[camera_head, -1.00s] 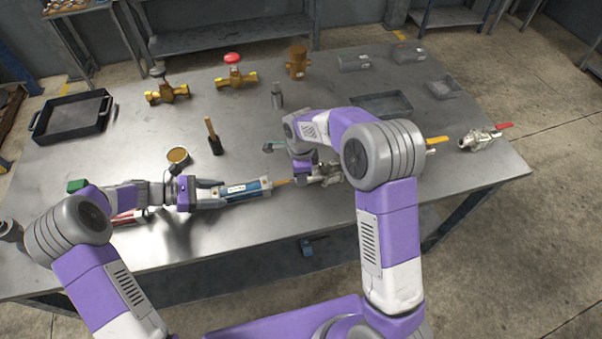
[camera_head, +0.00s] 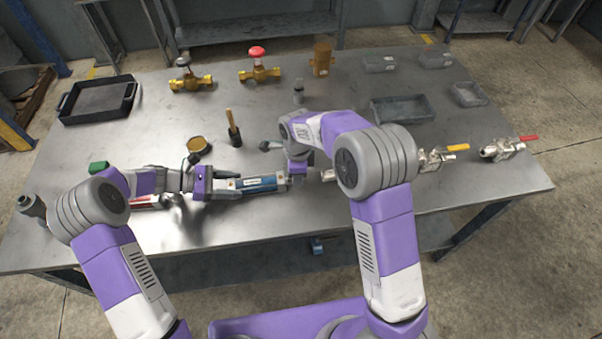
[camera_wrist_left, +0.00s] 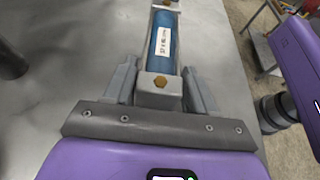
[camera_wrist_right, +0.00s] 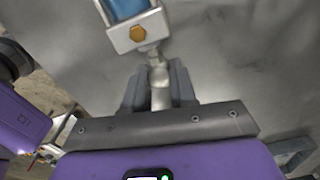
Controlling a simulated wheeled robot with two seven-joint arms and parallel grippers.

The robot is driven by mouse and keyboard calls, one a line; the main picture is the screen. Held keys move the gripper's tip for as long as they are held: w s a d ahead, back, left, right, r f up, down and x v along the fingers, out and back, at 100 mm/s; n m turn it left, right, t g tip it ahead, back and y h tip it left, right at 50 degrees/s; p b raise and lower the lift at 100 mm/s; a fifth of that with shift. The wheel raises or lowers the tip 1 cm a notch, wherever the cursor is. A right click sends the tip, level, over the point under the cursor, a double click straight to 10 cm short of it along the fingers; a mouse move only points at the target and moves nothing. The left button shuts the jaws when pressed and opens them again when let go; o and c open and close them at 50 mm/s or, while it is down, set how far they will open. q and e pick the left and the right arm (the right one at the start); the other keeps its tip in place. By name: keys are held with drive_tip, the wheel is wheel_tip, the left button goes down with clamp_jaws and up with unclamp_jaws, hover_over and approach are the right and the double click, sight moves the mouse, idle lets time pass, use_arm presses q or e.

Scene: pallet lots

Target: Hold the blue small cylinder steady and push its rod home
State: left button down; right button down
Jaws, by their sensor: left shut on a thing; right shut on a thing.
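The blue small cylinder (camera_head: 262,184) lies along the table's front part, with metal end caps and a white label. My left gripper (camera_head: 216,187) is shut on its left end; the left wrist view shows the jaws (camera_wrist_left: 160,88) on both sides of the end cap. My right gripper (camera_head: 297,173) is at the cylinder's right end. In the right wrist view its jaws (camera_wrist_right: 158,88) are shut on the silver rod end (camera_wrist_right: 158,92), close in front of the end cap (camera_wrist_right: 138,32). Only a short piece of rod shows between cap and jaws.
A red cylinder (camera_head: 145,202) lies partly under my left arm. A round brass-coloured gauge (camera_head: 198,145), a wooden-handled tool (camera_head: 233,128) and brass valves (camera_head: 260,74) stand behind. Ball valves (camera_head: 503,149) lie to the right. A black tray (camera_head: 97,100) stands at the back left.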

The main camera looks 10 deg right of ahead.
use_arm(q)
drive_tip(key=shift+d, duration=0.2)
use_arm(e)
drive_tip(key=c, duration=1.1)
unclamp_jaws()
drive_tip(key=shift+a, duration=0.25)
drive_tip(key=shift+c, duration=0.2)
drive_tip(key=shift+o, duration=1.3)
drive_tip(key=shift+d, duration=0.1)
use_arm(q)
drive_tip(key=shift+a, duration=0.1)
use_arm(e)
wheel_tip(320, 180, up, 12)
use_arm(q)
drive_tip(key=shift+c, duration=1.4)
unclamp_jaws()
drive_tip(key=shift+a, duration=0.1)
